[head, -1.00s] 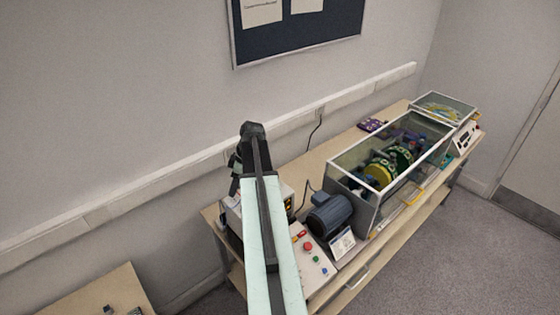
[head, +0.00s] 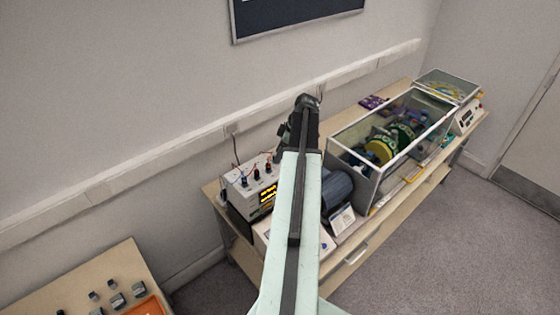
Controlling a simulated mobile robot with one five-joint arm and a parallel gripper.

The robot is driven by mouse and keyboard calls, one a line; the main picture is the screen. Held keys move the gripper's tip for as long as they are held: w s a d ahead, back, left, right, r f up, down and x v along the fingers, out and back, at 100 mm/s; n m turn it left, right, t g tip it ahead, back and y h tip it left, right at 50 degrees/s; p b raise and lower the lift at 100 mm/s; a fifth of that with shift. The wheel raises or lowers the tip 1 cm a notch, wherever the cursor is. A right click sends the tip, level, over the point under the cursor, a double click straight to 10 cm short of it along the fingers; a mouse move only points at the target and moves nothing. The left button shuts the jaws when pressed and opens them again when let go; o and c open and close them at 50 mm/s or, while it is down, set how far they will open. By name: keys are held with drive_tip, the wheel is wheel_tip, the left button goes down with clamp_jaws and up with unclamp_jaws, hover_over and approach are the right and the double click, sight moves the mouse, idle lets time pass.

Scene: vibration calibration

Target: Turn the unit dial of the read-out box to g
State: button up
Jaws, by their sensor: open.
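A light box with a lit amber display (head: 254,187) stands at the bench's left end, with several coloured terminals and leads on top. Another pale box with a dark panel (head: 466,119) stands at the far right end. I cannot tell which is the read-out box; no unit dial or letter g is legible. My gripper (head: 285,130) is a dark shape at the far end of my raised arm, largely hidden by the arm. It is open, and I see nothing held in it. In the picture it lies right of and above the amber-display box.
A clear-sided case (head: 392,136) with green and yellow rotor parts stands mid-bench, beside a blue-grey motor (head: 336,190). A second table (head: 88,277) at lower left holds small blocks and an orange tray (head: 147,307). A wall rail runs behind; the floor at right is clear.

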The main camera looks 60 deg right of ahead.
drive_tip(key=shift+w+f, duration=0.15)
drive_tip(key=shift+f, duration=0.5)
drive_tip(key=shift+r, duration=0.1)
drive_tip(key=shift+c, duration=0.3)
